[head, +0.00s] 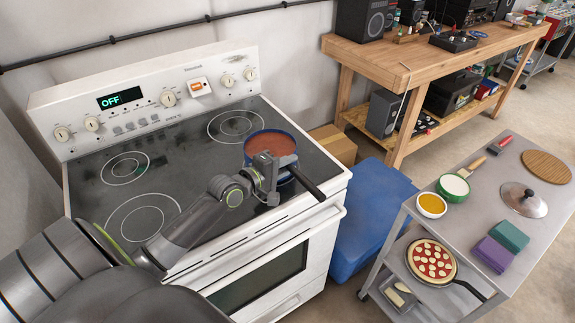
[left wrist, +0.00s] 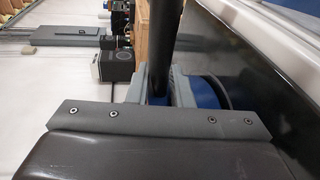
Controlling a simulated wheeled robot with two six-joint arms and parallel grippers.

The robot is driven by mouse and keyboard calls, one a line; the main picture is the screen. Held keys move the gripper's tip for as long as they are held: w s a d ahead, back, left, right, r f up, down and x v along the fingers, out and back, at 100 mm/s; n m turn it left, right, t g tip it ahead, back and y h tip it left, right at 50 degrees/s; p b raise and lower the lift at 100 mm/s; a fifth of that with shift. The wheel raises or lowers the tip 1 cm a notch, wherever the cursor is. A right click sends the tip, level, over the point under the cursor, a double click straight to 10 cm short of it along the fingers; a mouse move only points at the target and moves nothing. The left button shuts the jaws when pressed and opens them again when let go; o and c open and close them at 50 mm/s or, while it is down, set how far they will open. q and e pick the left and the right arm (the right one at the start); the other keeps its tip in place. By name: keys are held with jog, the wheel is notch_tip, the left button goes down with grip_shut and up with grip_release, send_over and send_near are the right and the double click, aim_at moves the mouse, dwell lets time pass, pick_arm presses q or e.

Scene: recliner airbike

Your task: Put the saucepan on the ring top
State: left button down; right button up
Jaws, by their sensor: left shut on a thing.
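A blue saucepan (head: 250,152) with red-orange contents is at the right side of the black ring top (head: 190,160) of the white stove. Its black handle (head: 307,184) points toward the front right. My left gripper (head: 272,178) is shut on the handle close to the pan. In the left wrist view the dark handle (left wrist: 161,45) runs between the fingers, with the blue pan side (left wrist: 208,92) behind them. Rings show at back left, front left and back right; the front right area is covered by the pan and gripper. I cannot tell whether the pan's base touches the glass. My right gripper is not in view.
A grey cart (head: 462,223) at right holds bowls, a lid (head: 523,200), purple and green blocks, and a pizza pan (head: 432,262) below. A blue bin (head: 368,215) and a cardboard box (head: 335,143) stand beside the stove. The stove's left half is clear.

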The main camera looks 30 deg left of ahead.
pick_arm(q)
jog(key=c, duration=1.6)
grip_release()
jog(key=o, duration=0.3)
jog(key=shift+r, duration=0.1)
jog(key=p+v, duration=0.2)
jog(key=v, duration=1)
jog(key=shift+s, duration=0.1)
jog(key=shift+d, duration=0.1)
